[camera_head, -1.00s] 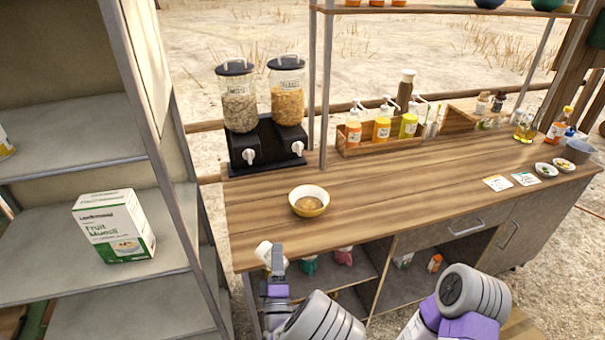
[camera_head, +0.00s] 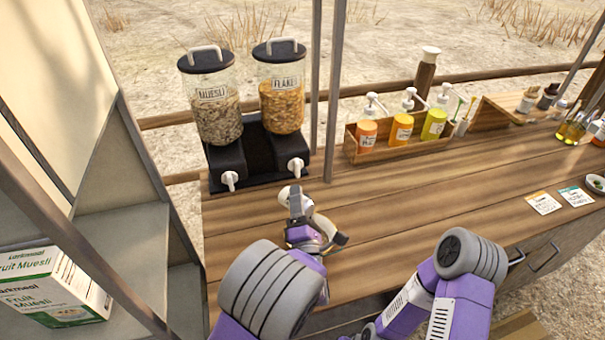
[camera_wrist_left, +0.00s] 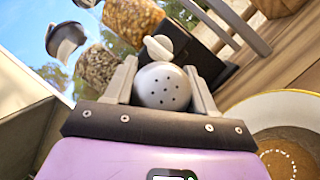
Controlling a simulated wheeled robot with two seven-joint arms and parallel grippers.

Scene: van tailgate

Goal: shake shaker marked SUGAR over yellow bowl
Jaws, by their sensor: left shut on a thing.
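My left gripper (camera_head: 303,210) is shut on a white shaker (camera_head: 294,196) above the front part of the counter. In the left wrist view the shaker's rounded grey-white cap (camera_wrist_left: 163,88) with several dark holes sits between the fingers. Its SUGAR marking cannot be read. The yellow bowl (camera_wrist_left: 262,106) is at the right in the wrist view, with brown contents and an arc of small white specks on them. In the head view the bowl is mostly hidden by my left gripper; part of its pale rim (camera_head: 338,239) shows. My right gripper is out of view.
Two cereal dispensers (camera_head: 245,150) stand behind the gripper. A wooden box (camera_head: 352,140) with pump bottles and two cards (camera_head: 543,203) are farther right. A muesli box (camera_head: 55,290) is on the left shelf. The mid-right counter is clear.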

